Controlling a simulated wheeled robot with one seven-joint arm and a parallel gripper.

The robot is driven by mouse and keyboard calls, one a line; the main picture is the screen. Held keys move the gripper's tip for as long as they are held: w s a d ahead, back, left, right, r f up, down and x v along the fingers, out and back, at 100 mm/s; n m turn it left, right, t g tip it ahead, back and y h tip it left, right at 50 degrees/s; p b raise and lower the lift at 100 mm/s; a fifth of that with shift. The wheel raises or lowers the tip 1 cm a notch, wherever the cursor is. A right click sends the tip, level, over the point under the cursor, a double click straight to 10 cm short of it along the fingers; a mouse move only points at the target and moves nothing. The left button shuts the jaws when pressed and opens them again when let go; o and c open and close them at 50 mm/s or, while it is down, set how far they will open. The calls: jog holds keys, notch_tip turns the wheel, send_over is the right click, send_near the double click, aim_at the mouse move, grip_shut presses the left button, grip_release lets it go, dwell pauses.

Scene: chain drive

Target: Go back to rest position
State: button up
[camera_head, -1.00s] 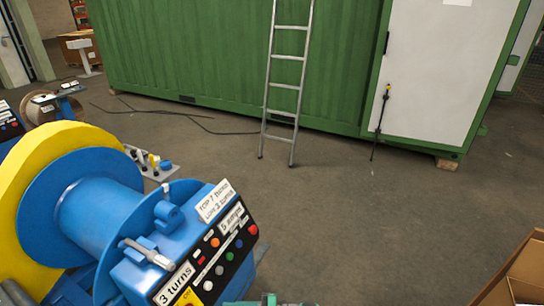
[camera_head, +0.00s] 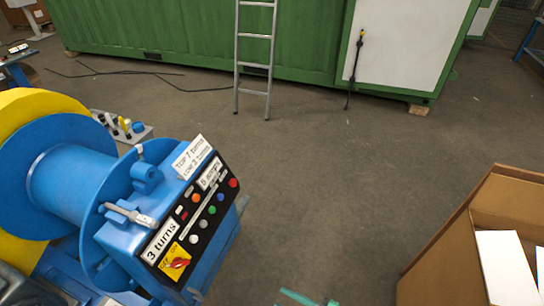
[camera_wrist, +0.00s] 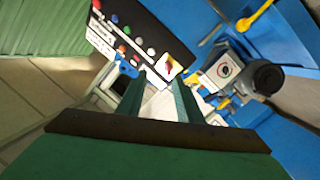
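The tips of my gripper (camera_head: 308,299) show as small green pieces at the bottom edge of the head view. In the wrist view my gripper (camera_wrist: 161,88) has its two green fingers apart with nothing between them. The blue winch machine (camera_head: 75,185) stands at the left, with a black control panel (camera_head: 205,213) of coloured buttons and a red switch on yellow (camera_head: 178,262). In the wrist view the panel (camera_wrist: 140,30) lies beyond the fingertips. The fingers appear apart from it, though the exact distance cannot be told.
An open cardboard box (camera_head: 455,255) with white items stands at the lower right. A ladder (camera_head: 254,60) leans on a green container (camera_head: 180,30) at the back. Cables lie on the floor at the back left. The floor (camera_head: 310,170) in the middle is clear.

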jog(key=s+d+r+m+t+h, duration=0.1)
jog(key=s+r+m+t+h, duration=0.2)
jog(key=s, duration=0.5)
jog(key=s+r+m+t+h, duration=0.1)
jog(key=s+m+t+h, duration=0.1)
jog(key=s+m+h, duration=0.35)
jog(key=s+a+r+m+t+h, duration=0.1)
jog(key=s+a+r+m+h, duration=0.1)
jog(key=r+m, duration=0.3)
jog(key=s+a+r+m+h, duration=0.3)
jog(key=s+r+m, duration=0.1)
jog(key=r+m, duration=0.1)
jog(key=shift+a+r+t+h, duration=0.35)
jog(key=shift+a+r+t, duration=0.05)
jog(key=shift+r, duration=0.05)
